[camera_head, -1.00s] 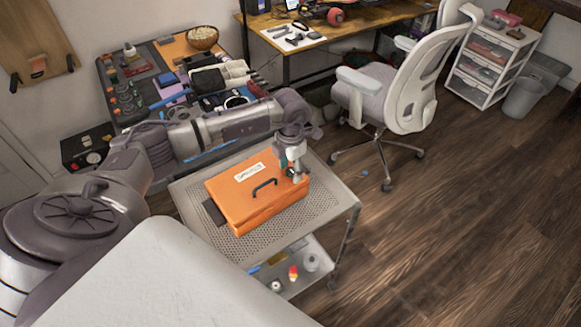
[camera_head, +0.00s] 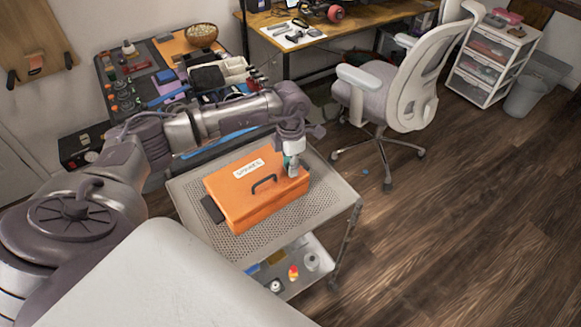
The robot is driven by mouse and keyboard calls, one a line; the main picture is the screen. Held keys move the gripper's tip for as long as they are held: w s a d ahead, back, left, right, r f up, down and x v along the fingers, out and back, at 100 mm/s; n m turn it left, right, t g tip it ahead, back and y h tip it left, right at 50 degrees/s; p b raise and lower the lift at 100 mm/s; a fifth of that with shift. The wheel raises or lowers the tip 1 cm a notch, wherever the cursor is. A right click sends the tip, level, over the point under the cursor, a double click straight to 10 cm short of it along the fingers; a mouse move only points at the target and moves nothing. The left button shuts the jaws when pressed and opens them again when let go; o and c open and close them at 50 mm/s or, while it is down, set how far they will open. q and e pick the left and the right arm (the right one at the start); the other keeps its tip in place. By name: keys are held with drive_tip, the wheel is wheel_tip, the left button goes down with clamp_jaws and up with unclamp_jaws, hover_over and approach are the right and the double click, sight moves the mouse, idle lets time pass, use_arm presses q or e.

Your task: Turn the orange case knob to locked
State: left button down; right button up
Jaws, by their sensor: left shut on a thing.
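The orange case (camera_head: 245,207) lies on the perforated top of a grey cart, with a white label and a dark handle on its lid. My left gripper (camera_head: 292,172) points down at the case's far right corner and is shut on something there. The knob is hidden by the gripper, so I cannot tell its angle. My right gripper is not in view.
The grey cart (camera_head: 330,208) has a lower shelf with small items. A white office chair (camera_head: 405,95) stands behind it to the right. A workbench (camera_head: 140,90) with tools is behind my left arm. The wooden floor (camera_head: 460,240) at right is clear.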

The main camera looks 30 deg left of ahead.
use_arm(q)
drive_tip(key=m+b, duration=0.1)
drive_tip(key=m, duration=0.1)
drive_tip(key=m+b, duration=0.1)
drive_tip(key=b, duration=0.1)
drive_tip(key=shift+f+m, duration=0.2)
drive_tip(key=shift+m, duration=0.2)
drive_tip(key=m+b, duration=0.3)
drive_tip(key=m, duration=0.1)
drive_tip(key=m+b, duration=0.2)
drive_tip(key=m, duration=0.2)
drive_tip(key=shift+r, duration=0.1)
drive_tip(key=shift+r+m+b, duration=0.1)
drive_tip(key=shift+m+b, duration=0.9)
drive_tip(key=shift+m, duration=0.7)
